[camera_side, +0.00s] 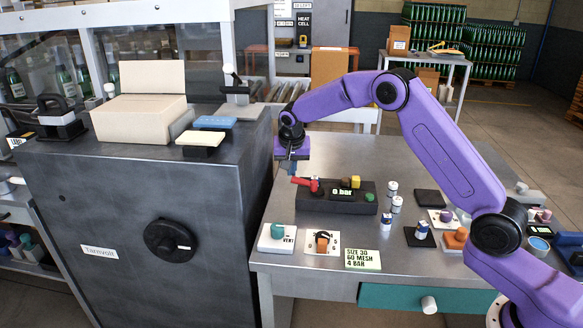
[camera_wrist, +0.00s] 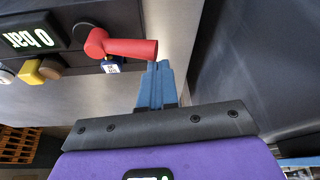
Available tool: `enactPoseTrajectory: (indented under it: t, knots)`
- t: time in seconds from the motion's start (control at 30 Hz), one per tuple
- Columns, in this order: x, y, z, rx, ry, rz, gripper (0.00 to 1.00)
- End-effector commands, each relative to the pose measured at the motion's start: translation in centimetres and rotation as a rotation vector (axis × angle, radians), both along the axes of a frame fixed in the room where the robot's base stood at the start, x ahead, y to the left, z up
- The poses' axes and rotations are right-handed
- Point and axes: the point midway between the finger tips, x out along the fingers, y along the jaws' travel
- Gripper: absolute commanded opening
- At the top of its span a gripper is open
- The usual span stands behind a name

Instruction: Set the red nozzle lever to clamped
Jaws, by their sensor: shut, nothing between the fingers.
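The red nozzle lever (camera_side: 306,183) sits at the left end of a black control block (camera_side: 337,205). In the wrist view the red lever (camera_wrist: 128,47) points right from its round pivot, with its free end close to my fingertips. My gripper (camera_side: 290,168) is above and slightly left of the lever in the side view. Its blue fingers (camera_wrist: 157,72) are together and empty in the wrist view. I cannot tell whether they touch the lever's end. A small dark label below the lever (camera_wrist: 110,67) is too small to read.
The block's display (camera_side: 343,192) reads 0 bar, with a yellow knob (camera_side: 355,182) beside it. A tall dark cabinet (camera_side: 150,215) stands close on the left. A teal knob (camera_side: 278,231), an orange-knob dial (camera_side: 322,241) and a card (camera_side: 362,259) lie in front. White canisters (camera_side: 392,188) stand right.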

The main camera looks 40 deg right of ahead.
Motion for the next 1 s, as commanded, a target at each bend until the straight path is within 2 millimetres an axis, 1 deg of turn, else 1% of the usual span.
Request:
enactPoseTrajectory:
  t: [0.17, 0.37, 0.8, 1.0]
  knots:
    - [-0.2, 0.3, 0.1, 0.001, -0.001, 0.054, 0.0]
    - [-0.8, 1.0, 0.1, 0.001, 0.0, 0.183, 0.0]
    - [-3.1, 2.5, 0.1, 0.003, 0.0, 0.59, 0.0]
    - [-4.3, 2.8, 0.0, 0.003, -0.002, 0.777, 0.0]
